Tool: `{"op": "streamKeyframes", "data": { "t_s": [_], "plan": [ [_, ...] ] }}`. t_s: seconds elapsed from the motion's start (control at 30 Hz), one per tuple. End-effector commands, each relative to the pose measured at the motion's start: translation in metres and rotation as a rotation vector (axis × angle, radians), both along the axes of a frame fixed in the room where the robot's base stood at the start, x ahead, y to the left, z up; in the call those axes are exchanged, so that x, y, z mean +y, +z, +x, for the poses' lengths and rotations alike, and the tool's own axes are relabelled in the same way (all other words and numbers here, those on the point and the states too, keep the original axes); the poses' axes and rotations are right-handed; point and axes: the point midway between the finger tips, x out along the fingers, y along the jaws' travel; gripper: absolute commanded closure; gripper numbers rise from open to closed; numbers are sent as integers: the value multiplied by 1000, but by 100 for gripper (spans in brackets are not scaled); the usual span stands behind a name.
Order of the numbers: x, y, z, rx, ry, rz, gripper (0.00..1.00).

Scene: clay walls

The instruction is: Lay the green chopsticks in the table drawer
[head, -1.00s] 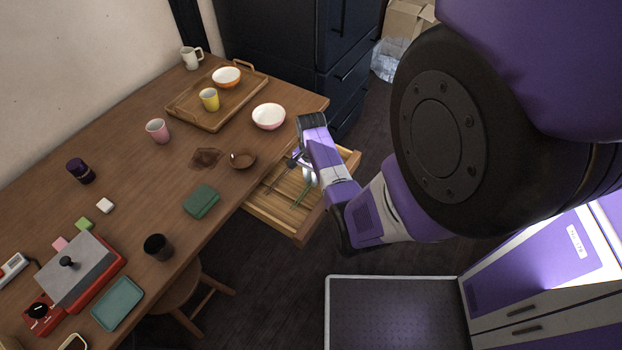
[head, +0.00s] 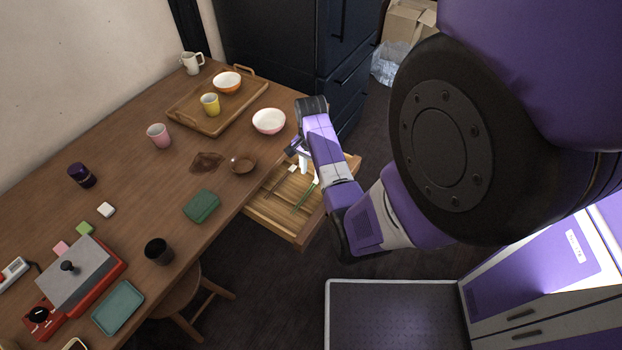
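The table drawer (head: 272,222) is pulled out from the table's right side, with a slatted wooden inside. Green chopsticks (head: 303,193) lie in the drawer, partly hidden by my arm. Another dark, thin pair (head: 279,185) lies to their left in the drawer. My gripper (head: 300,160) is above the back part of the drawer, apart from the visible part of the green chopsticks.
The wooden table (head: 130,205) holds a tray (head: 190,118), a pink bowl (head: 268,121), a brown bowl (head: 243,163) and a green box (head: 201,206) near the drawer. A stool (head: 190,295) stands below the table edge. Dark floor is clear in front of the drawer.

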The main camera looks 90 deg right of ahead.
Motion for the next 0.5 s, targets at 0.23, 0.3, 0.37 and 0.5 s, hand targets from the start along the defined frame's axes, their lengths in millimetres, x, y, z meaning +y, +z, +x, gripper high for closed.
{"op": "streamKeyframes", "data": {
  "t_s": [0.23,0.3,0.37,0.5],
  "plan": [
    [0,38,0,1,0,-1,63],
    [0,43,0,1,0,-1,63],
    [2,44,1,0,6,-2,63],
    [21,29,15,-5,92,-47,63]
  ]
}}
